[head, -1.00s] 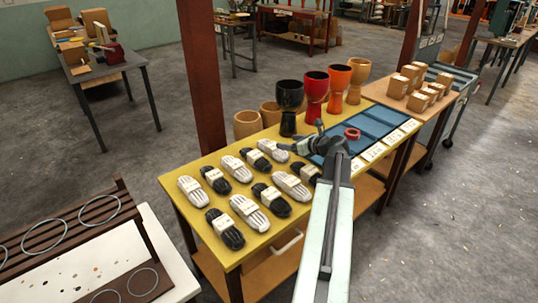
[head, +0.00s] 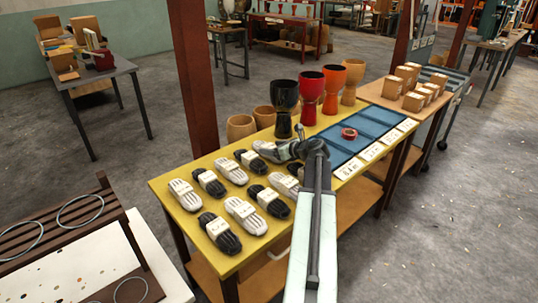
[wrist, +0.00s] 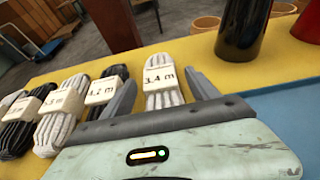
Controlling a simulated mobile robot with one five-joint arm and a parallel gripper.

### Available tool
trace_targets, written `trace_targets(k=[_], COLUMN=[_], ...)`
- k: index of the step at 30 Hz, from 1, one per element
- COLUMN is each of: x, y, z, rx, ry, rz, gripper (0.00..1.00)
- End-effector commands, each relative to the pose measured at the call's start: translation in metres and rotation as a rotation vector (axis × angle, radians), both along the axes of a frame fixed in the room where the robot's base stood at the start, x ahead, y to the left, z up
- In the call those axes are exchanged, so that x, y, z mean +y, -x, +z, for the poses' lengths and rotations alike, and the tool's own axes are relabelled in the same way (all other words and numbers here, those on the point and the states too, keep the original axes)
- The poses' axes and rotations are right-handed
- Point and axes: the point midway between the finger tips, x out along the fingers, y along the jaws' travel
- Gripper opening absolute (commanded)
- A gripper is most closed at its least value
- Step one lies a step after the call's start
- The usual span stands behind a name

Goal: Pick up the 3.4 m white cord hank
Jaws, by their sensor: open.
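The white cord hank with a 3.4 m label (wrist: 160,76) lies on the yellow tabletop. In the wrist view it is ahead of my gripper (wrist: 160,85), between the two spread fingers, with its near end hidden behind the gripper body. In the head view, the white hank (head: 264,147) at the far end of the back row is partly covered by my gripper (head: 272,152). The gripper is open and holds nothing. I cannot tell whether a finger touches the hank.
A dark hank with a 3.2 m label (wrist: 103,88) lies close left of the gripper. Several other black and white hanks share the yellow table (head: 170,208). A black goblet drum (head: 285,100) stands just behind, with red and orange drums beside it. Blue mats lie to the right.

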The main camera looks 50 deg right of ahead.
Motion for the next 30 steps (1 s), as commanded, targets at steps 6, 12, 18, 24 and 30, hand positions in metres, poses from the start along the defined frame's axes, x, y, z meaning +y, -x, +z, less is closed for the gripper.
trace_targets(k=[6, 12, 18, 24, 30], x=[-0.002, -0.002, -0.002, -0.002, -0.003], y=[-0.027, -0.026, -0.026, -0.026, -0.025], z=[-0.014, -0.012, -0.012, -0.012, 0.003], rx=[0.0, 0.0, 0.0, 0.0, 0.0], ry=[0.001, 0.001, 0.001, 0.001, 0.001], rz=[-0.001, -0.002, -0.002, -0.003, -0.003], gripper=[0.69, 0.58, 0.03, 0.03, 0.03])
